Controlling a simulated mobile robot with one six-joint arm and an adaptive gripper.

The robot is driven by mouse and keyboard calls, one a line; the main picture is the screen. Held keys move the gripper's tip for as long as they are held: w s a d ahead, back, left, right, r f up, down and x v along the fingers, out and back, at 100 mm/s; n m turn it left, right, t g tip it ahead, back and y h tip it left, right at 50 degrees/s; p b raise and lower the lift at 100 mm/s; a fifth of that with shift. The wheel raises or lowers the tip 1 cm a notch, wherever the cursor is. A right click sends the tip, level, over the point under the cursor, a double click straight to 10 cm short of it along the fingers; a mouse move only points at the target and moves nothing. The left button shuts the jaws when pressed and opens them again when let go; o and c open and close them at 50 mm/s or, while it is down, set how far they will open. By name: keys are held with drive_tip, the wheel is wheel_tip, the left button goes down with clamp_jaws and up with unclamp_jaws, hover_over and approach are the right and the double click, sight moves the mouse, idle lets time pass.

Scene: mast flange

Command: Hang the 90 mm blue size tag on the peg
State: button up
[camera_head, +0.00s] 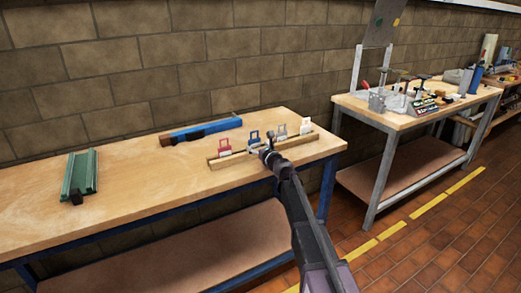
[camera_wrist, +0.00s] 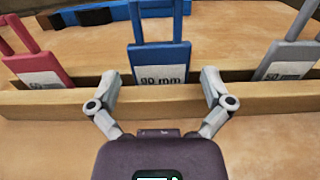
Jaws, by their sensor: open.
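The blue size tag (camera_wrist: 160,58) stands upright in a slot of the wooden rack (camera_wrist: 265,98), its white label reading 90 mm and a loop handle on top. It also shows in the head view (camera_head: 253,139), partly behind my gripper (camera_head: 267,152). In the wrist view my gripper (camera_wrist: 161,76) is open, with one finger on each side of the tag's lower part. The fingers look apart from the tag. A red tag (camera_wrist: 25,58) stands to its left and a grey tag (camera_wrist: 290,55) to its right. I cannot make out a peg for certain.
A blue bar (camera_head: 205,128) lies behind the rack, and a green channel-shaped piece (camera_head: 80,173) lies at the left. The workbench (camera_head: 140,205) is clear between them. A second bench (camera_head: 400,118) with tools stands at right.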

drive_tip(key=shift+x, duration=1.2)
drive_tip(key=c, duration=1)
drive_tip(key=shift+r, duration=0.15)
drive_tip(key=shift+r+p, duration=2.9)
drive_tip(key=shift+p, duration=0.15)
